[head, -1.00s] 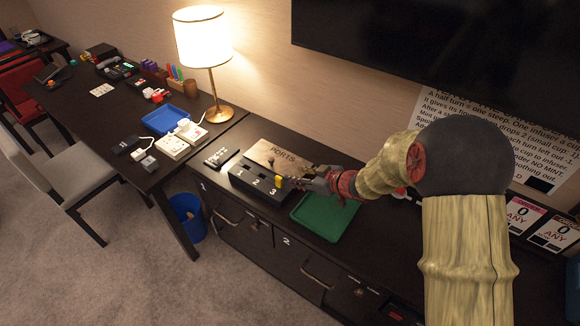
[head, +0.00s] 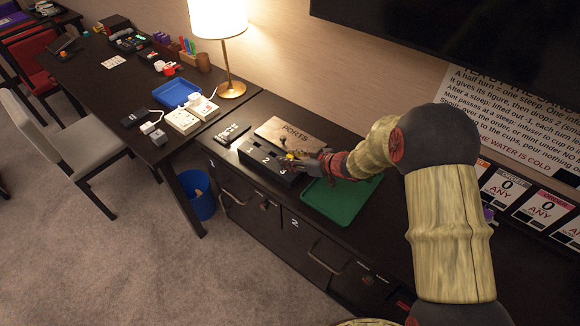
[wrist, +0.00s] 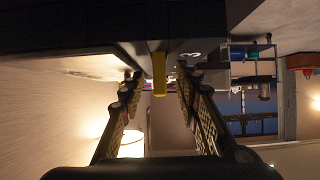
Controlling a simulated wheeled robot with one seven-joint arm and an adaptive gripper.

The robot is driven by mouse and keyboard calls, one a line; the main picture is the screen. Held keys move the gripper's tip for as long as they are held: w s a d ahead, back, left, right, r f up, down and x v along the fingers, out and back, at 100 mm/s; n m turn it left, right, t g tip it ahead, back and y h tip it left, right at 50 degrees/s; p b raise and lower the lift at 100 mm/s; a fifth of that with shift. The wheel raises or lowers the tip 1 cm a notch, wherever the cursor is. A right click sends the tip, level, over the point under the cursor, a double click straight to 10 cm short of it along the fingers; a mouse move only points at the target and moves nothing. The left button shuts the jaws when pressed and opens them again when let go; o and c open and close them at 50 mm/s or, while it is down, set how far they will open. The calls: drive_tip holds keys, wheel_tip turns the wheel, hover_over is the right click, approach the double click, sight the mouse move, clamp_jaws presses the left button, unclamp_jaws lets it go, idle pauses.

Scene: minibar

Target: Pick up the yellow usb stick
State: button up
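The yellow usb stick (wrist: 159,76) stands out from the face of the black numbered box (wrist: 90,30) beside the number 3 in the wrist view. In the head view the box (head: 268,163) sits on the dark cabinet, and only a small yellow patch (head: 290,157) shows by my gripper. My gripper (wrist: 157,78) is open in the wrist view, one finger on each side of the stick. A gap shows between the stick and each finger. How deep the stick sits in the box is hidden.
A wooden board marked PORTS (head: 289,133) lies behind the box. A green tray (head: 340,203) lies to its right, under my arm. A power strip (head: 183,121), a blue tray (head: 176,93) and a lamp (head: 219,30) stand on the desk at left.

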drive_tip(key=shift+r, duration=0.1)
drive_tip(key=c, duration=0.4)
drive_tip(key=c, duration=0.3)
clamp_jaws()
